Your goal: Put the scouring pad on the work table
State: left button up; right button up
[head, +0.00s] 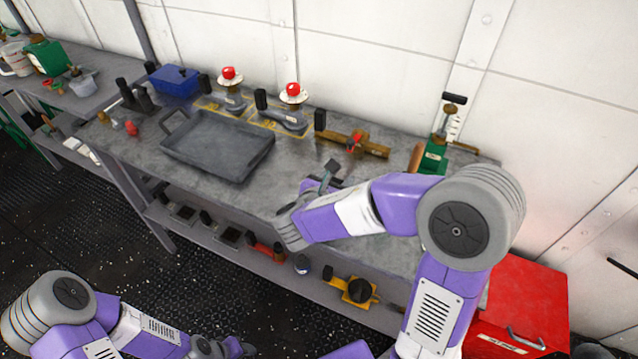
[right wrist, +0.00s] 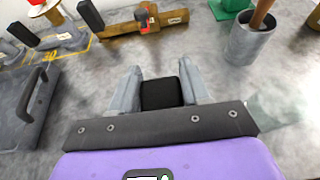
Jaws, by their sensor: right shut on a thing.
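The work table (head: 290,165) is a long grey metal bench against the wall; its top also fills the right wrist view (right wrist: 95,88). My right gripper (head: 328,178) is over the table top, right of the grey tray. In the right wrist view my right gripper (right wrist: 161,84) is shut on a small black block, which looks like the scouring pad (right wrist: 161,94). I cannot tell whether the pad touches the table. My arm mostly hides it in the head view. My left arm is low at the bottom left, and its jaws do not show clearly.
A grey tray (head: 215,146) stands left of my right gripper. Behind are red-knobbed devices (head: 292,92), a brass-coloured fixture (head: 355,144) and a green tool (head: 433,158). A grey cup (right wrist: 250,42) stands at the right wrist view's upper right. A red cabinet (head: 520,300) stands right.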

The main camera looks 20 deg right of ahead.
jog(key=shift+f+b, duration=1.15)
jog(key=shift+f, duration=1.85)
jog(key=shift+f, duration=0.15)
jog(key=o, duration=1.1)
jog(key=shift+c, duration=0.2)
